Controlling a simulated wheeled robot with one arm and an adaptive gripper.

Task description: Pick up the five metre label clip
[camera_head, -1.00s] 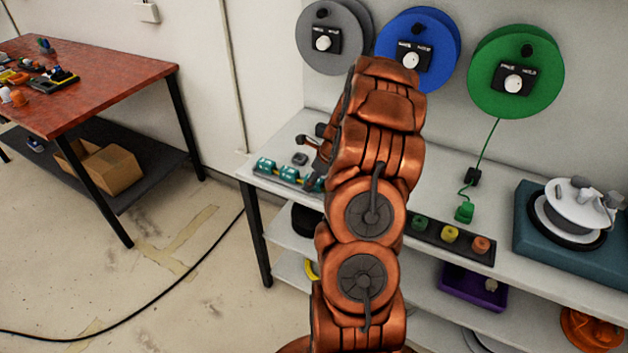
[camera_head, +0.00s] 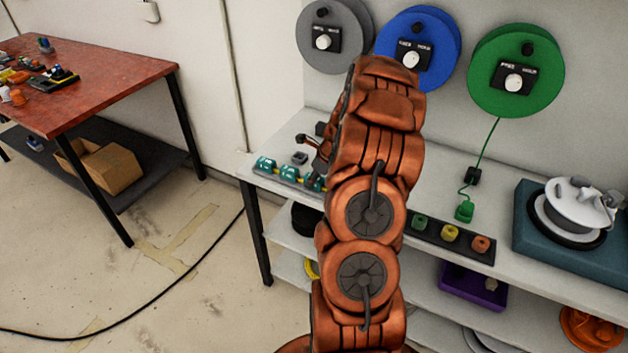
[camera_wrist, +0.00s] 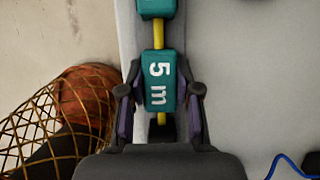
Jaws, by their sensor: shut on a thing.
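The teal label clip marked "5 m" (camera_wrist: 159,85) sits between the two fingers of my gripper (camera_wrist: 160,100) in the wrist view. The fingers are shut on its left and right sides. A yellow rod (camera_wrist: 159,34) shows above and below the clip, in line with it. Another teal clip (camera_wrist: 156,8) is on the rod at the top edge. In the head view, teal clips (camera_head: 265,165) lie along the left end of the bench (camera_head: 345,160). My arm hides most of my gripper (camera_head: 318,160) there.
Grey, blue (camera_head: 438,45) and green (camera_head: 530,75) reels hang on the wall above the bench. A dark tray (camera_head: 467,250) with coloured pieces and a teal box (camera_head: 560,245) stand to the right. A yellow wire mesh (camera_wrist: 40,125) lies lower left in the wrist view.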

